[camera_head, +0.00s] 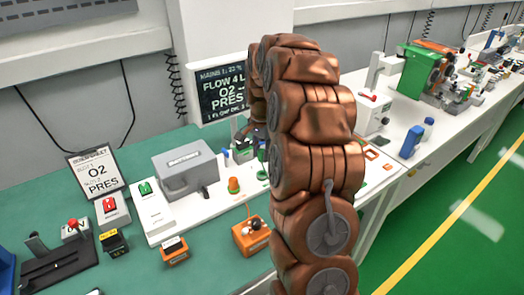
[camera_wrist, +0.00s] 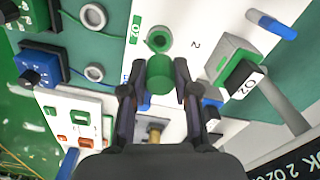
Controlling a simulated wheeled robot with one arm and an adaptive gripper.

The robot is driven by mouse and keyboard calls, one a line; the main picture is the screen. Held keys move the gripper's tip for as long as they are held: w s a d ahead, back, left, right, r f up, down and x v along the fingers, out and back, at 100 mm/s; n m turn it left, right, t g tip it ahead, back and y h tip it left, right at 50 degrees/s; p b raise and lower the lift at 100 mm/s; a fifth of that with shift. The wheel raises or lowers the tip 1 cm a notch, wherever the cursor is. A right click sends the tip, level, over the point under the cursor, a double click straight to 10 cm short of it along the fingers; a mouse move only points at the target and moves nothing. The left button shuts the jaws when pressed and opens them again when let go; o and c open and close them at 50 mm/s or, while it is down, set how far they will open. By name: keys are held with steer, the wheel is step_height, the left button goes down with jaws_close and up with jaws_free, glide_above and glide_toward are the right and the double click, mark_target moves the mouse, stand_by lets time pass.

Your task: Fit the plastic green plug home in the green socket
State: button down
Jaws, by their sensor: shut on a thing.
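In the wrist view a green plug (camera_wrist: 160,74), round and smooth, sits between the two dark fingertips of my gripper (camera_wrist: 159,82), which is shut on it. Just beyond the plug in that picture is a green ring-shaped socket (camera_wrist: 158,38) on a white panel (camera_wrist: 195,22). The plug lies just below the socket in the picture and does not cover its ring; the height gap between them cannot be told. In the head view my own copper arm hides the gripper, the plug and the socket area.
Near the gripper in the wrist view are a grey-and-green block (camera_wrist: 233,62) with an O2 tag, a blue peg (camera_wrist: 271,24) and a blue box (camera_wrist: 40,66) with a knob. In the head view a grey case (camera_head: 186,170) and an orange box (camera_head: 250,236) stand left of my arm.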

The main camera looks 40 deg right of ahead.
mark_target(262, 162)
steer(key=shift+f+b, duration=0.9)
steer(key=shift+f, duration=1.25)
steer(key=shift+b, duration=0.85)
steer(key=shift+f+b, duration=0.5)
steer(key=shift+f, duration=0.5)
stand_by(0.6)
steer(key=c, duration=0.8)
jaws_free()
step_height(262, 162, up, 12)
stand_by(0.4)
